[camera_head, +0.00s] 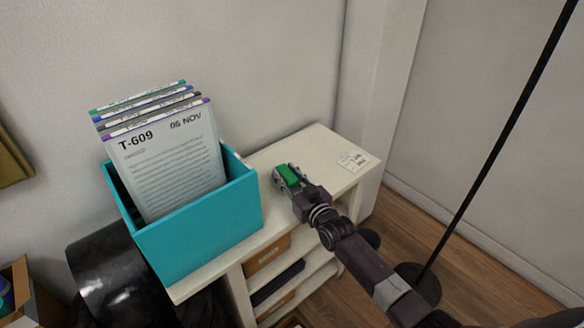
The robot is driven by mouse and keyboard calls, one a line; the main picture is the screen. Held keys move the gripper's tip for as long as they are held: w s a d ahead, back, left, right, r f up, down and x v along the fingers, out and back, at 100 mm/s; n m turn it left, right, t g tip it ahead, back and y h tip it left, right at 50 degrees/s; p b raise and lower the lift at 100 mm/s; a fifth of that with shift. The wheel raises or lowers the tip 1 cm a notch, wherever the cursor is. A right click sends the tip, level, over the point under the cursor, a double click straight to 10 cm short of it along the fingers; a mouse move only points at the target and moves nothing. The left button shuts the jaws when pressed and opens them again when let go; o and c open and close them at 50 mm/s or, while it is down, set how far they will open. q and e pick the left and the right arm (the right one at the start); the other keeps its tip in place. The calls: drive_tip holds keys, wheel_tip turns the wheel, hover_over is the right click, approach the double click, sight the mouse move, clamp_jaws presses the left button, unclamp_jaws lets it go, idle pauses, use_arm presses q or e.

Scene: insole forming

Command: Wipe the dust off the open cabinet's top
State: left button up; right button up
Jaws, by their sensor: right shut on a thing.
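The open cabinet (325,146) is cream-coloured with open shelves in front, and its flat top runs from lower left to upper right. My right gripper (284,175) is over the middle of the cabinet top, just right of the teal box. It is shut on a green thing (290,176), most of which the gripper hides; I cannot tell if it touches the top. No dust is clearly visible at this size. My left gripper is not in view.
A teal box (202,229) holding several upright document files (170,165) fills the cabinet top's left part. A small printed label (354,161) lies at the right end. A black glossy cylinder (112,284) stands at lower left. A wall runs behind.

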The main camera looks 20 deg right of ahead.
drive_tip(key=shift+s+a+f, duration=0.15)
drive_tip(key=shift+s+a, duration=0.1)
drive_tip(key=shift+a, duration=0.4)
